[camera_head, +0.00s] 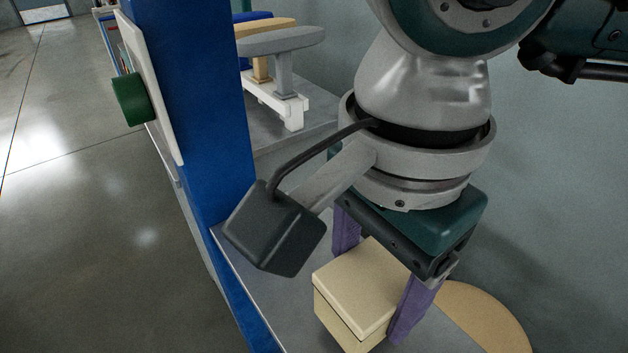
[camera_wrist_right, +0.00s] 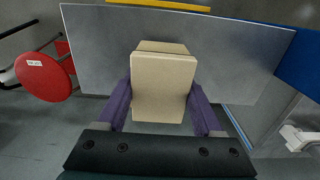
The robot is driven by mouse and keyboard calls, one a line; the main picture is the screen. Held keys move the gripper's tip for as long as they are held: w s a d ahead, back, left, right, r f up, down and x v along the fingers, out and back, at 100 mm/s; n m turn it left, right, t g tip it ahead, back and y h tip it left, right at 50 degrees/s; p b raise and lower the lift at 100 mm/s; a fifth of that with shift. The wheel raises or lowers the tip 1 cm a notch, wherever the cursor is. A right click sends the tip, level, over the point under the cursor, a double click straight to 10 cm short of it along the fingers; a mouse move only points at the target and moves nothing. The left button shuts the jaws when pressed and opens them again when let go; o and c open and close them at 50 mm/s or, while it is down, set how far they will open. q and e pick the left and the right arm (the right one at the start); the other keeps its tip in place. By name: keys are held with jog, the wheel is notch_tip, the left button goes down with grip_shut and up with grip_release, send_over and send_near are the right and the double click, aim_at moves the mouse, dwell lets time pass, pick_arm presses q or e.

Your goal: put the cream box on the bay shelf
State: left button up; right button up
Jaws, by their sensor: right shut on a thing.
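The cream box (camera_head: 358,290) is a small lidded carton between the two purple fingers of my right gripper (camera_head: 376,283). The gripper is shut on its sides, and one finger is partly hidden behind the box. In the right wrist view the cream box (camera_wrist_right: 163,88) sits squarely between the fingers. The grey bay shelf (camera_head: 262,270) lies below and around the box in the head view. It also shows as a grey panel in the wrist view (camera_wrist_right: 95,50). I cannot tell whether the box touches the shelf. My left gripper is not in view.
A blue post (camera_head: 205,100) stands left of my arm, with a white panel and green knob (camera_head: 131,99) on it. Behind are padded armrest-like parts (camera_head: 280,40) on a white stand. A tan round disc (camera_head: 485,315) lies right of the box. A red stool (camera_wrist_right: 45,77) is at left.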

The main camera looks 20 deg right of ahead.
notch_tip(320, 180, down, 2)
jog(key=shift+f, duration=0.25)
jog(key=shift+f+b, duration=0.2)
jog(key=shift+b, duration=0.1)
jog(key=o, duration=1.5)
jog(key=shift+r, duration=0.1)
